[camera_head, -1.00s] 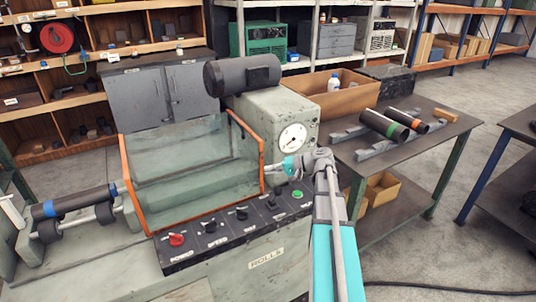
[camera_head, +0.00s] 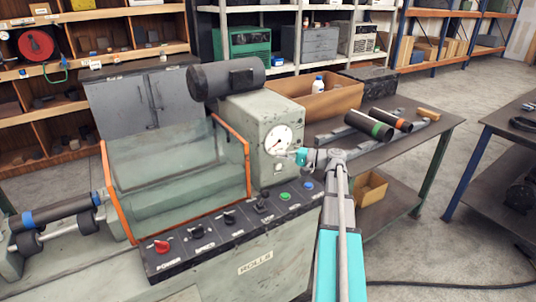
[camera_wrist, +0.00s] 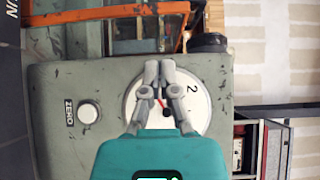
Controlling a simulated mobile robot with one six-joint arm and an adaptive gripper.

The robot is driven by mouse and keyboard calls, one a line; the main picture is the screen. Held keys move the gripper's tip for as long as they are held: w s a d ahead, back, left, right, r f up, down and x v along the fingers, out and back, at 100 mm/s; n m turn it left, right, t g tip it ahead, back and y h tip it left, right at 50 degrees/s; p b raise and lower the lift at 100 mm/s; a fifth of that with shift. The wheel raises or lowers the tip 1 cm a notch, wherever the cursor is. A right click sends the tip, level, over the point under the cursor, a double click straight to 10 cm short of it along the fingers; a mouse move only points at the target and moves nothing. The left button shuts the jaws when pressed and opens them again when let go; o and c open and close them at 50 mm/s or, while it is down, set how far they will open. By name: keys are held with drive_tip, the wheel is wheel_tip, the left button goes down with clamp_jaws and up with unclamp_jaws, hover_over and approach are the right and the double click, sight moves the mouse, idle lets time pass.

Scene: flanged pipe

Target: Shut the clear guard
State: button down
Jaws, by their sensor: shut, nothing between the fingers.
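The clear guard (camera_head: 165,165) is a see-through panel with orange edges on the grey rolls machine. It slopes over the bed, and its right orange edge (camera_head: 247,165) is beside the gauge housing. I cannot tell whether it is fully shut. In the wrist view an orange edge bar (camera_wrist: 110,13) crosses the top. My gripper (camera_head: 284,153) is in front of the round gauge (camera_head: 278,140), right of the guard and apart from it. In the wrist view my gripper (camera_wrist: 159,66) has its grey fingers together and empty, over the gauge dial (camera_wrist: 190,103).
A control panel (camera_head: 230,220) with a red knob, black knobs and green and blue buttons runs along the machine's front. A dark motor (camera_head: 225,77) sits on top of the housing. A table (camera_head: 430,140) with pipes and a cardboard box (camera_head: 315,95) stands at the right.

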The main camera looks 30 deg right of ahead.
drive_tip(key=shift+x, duration=4.9)
drive_tip(key=shift+s, duration=0.1)
